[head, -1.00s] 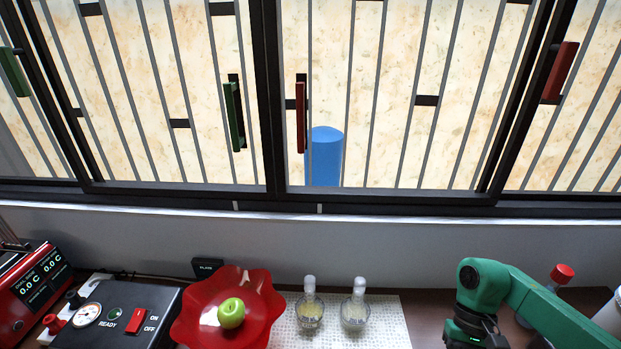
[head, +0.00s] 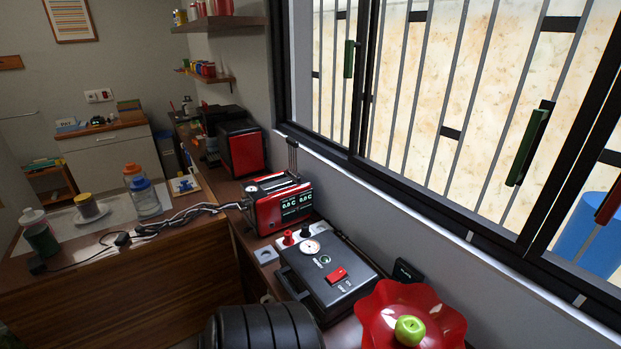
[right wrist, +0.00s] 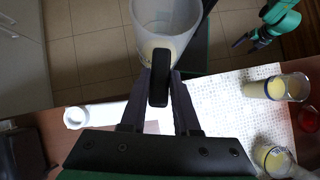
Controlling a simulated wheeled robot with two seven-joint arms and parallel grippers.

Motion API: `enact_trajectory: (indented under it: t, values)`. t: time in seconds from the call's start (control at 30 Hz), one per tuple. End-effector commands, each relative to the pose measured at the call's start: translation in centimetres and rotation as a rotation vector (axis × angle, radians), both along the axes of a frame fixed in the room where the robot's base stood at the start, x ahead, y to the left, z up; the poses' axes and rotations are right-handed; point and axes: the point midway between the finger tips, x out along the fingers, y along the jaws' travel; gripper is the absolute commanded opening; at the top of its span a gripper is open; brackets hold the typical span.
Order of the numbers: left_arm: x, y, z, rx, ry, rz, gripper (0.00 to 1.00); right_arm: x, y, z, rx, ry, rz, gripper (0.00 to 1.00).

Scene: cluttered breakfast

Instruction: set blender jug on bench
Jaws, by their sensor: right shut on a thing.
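The blender jug (right wrist: 165,22), a translucent pale vessel with a black handle, is at the top middle of the right wrist view. My right gripper (right wrist: 158,85) is shut on its handle. The jug shows over the tiled floor, beside the counter's edge; its base is hidden. My left gripper (right wrist: 248,40), on a green arm, is at the top right of that view, apart from the jug; its jaws are too small to read. The head view shows neither gripper nor jug. It shows a brown bench (head: 130,285) at left and the window counter.
In the head view, a black case (head: 335,287), a red device (head: 280,203) and a red bowl (head: 375,325) with a green apple (head: 409,330) crowd the counter. Bottles (head: 146,198) and cables occupy the left bench. Glasses (right wrist: 276,88) stand on a patterned mat (right wrist: 215,100).

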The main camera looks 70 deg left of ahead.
Motion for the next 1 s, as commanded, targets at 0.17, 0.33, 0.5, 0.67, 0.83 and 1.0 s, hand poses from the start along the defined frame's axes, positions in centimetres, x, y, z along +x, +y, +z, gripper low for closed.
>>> enact_trajectory:
  t: [0.17,0.33,0.5,0.67,0.83,1.0]
  values:
    - [0.0,0.0,0.0,0.0,0.0,0.0,1.0,0.0,0.0,0.1,0.001,0.001,0.0,0.0]
    - [0.0,0.0,0.0,0.0,0.0,0.0,1.0,0.0,0.0,0.1,0.001,0.001,-0.001,0.0]
    - [0.0,0.0,-0.1,0.0,0.0,0.0,1.0,0.2,0.8,0.5,0.003,0.003,-0.054,0.0]
    - [0.0,0.0,-0.4,0.0,0.0,0.0,1.0,0.7,2.5,1.7,0.007,0.012,-0.215,0.0]
    - [0.0,0.0,-0.7,0.0,0.0,0.0,1.0,1.6,4.6,4.1,0.013,0.026,-0.466,0.0]
    - [0.0,0.0,-1.1,0.0,0.0,0.0,1.0,2.6,6.1,7.5,0.027,0.038,-0.776,0.0]
